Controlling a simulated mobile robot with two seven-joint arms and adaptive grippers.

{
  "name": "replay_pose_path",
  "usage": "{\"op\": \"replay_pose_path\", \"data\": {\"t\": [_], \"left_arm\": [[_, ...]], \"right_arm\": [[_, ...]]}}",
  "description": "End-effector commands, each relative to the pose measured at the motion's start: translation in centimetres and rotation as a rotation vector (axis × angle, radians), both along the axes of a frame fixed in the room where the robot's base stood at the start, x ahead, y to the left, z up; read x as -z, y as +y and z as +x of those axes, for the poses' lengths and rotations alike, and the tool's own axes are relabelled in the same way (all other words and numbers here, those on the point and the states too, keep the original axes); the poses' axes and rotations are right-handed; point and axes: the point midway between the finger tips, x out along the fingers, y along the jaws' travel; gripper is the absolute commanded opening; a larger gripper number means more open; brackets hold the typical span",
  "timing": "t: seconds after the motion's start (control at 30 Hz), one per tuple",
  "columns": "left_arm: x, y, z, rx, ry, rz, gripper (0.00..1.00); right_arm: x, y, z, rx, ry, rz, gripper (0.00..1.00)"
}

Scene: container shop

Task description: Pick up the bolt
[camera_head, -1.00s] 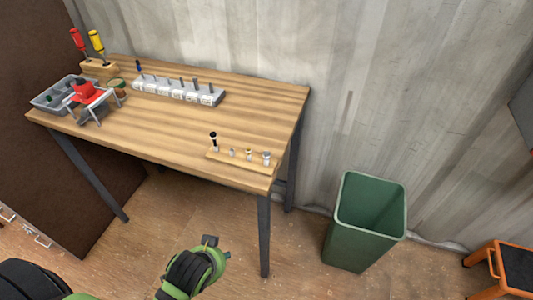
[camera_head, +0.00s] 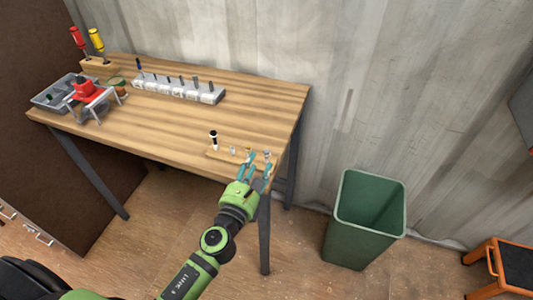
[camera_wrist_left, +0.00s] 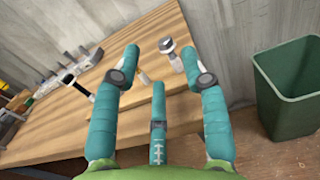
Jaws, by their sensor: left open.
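Several small upright parts stand on a wooden strip (camera_head: 212,155) at the table's front right corner. One is black-topped (camera_head: 214,139), one is small and silver (camera_head: 233,150). A silver-headed piece (camera_head: 267,153), bolt-like, stands at the right end; in the left wrist view its round head (camera_wrist_left: 166,45) shows between the two outer fingers, nearer the right one. A brass-coloured piece (camera_wrist_left: 144,78) is beside it. I cannot tell for certain which is the bolt. My left gripper (camera_head: 256,165), with teal fingers, is open and empty at the strip's right end. My right gripper is out of view.
A grey block (camera_head: 180,93) with several upright pins stands at the table's back. A grey tray (camera_head: 50,97), a red-topped stand (camera_head: 87,92) and two screwdrivers (camera_head: 88,42) are at the left. A green bin (camera_head: 365,225) stands right of the table.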

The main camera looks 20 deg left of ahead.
Motion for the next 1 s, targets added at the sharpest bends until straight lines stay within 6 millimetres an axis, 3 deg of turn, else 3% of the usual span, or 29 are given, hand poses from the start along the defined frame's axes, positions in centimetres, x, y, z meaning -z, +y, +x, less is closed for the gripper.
{"op": "replay_pose_path", "data": {"t": [0.4, 0.73, 0.77, 0.8, 0.87, 1.0], "left_arm": [[-0.3, -0.9, 5.4, -0.004, -0.001, -0.006, 0.44], [-0.2, -0.9, 6.2, -0.004, 0.000, -0.008, 0.44], [-0.2, -0.9, 6.2, -0.004, 0.000, -0.008, 0.36], [-0.2, -0.9, 6.2, -0.004, 0.000, -0.008, 0.20], [-0.2, -0.9, 6.2, -0.004, 0.000, -0.008, 0.00], [-0.2, -1.0, 6.2, -0.002, -0.001, -0.009, 0.00]], "right_arm": [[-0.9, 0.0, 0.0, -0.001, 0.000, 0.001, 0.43], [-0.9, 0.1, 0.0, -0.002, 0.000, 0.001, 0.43], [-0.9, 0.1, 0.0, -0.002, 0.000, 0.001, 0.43], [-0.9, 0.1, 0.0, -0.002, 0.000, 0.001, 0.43], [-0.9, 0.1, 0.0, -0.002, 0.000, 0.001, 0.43], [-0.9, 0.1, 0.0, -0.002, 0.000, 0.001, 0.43]]}}
